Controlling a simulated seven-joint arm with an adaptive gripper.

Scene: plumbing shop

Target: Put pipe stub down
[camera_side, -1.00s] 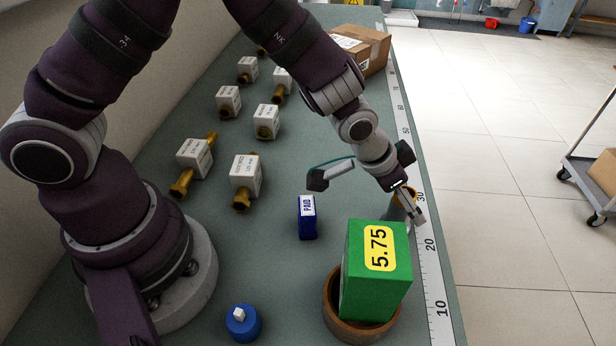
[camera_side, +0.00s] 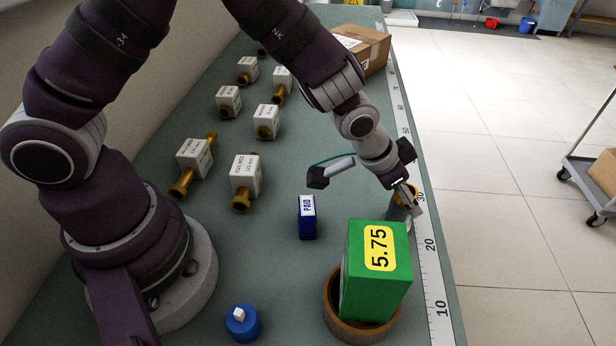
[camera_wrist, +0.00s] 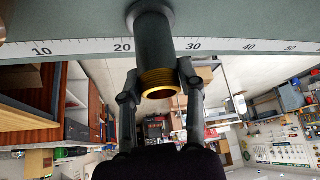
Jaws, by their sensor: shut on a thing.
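The pipe stub (camera_wrist: 152,45) is a dark grey tube with a brass threaded collar and an open mouth in the wrist view. My gripper (camera_wrist: 159,78) is shut on it, with one finger on each side near the brass end. The tube's far end meets a round grey rim against the bench top; I cannot tell whether it rests there. In the side view my gripper (camera_side: 412,205) is low at the bench's right edge, beside the ruler strip. The stub's brass rim shows at the fingers, and the green box partly hides its lower part.
A green box (camera_side: 362,283) marked 5.75 stands in a brown round bowl (camera_side: 338,322) just in front of the gripper. A blue PAID block (camera_side: 307,222) stands to the left. Several white-tagged brass fittings (camera_side: 245,177) lie farther left. A ruler strip (camera_side: 431,245) runs along the bench edge.

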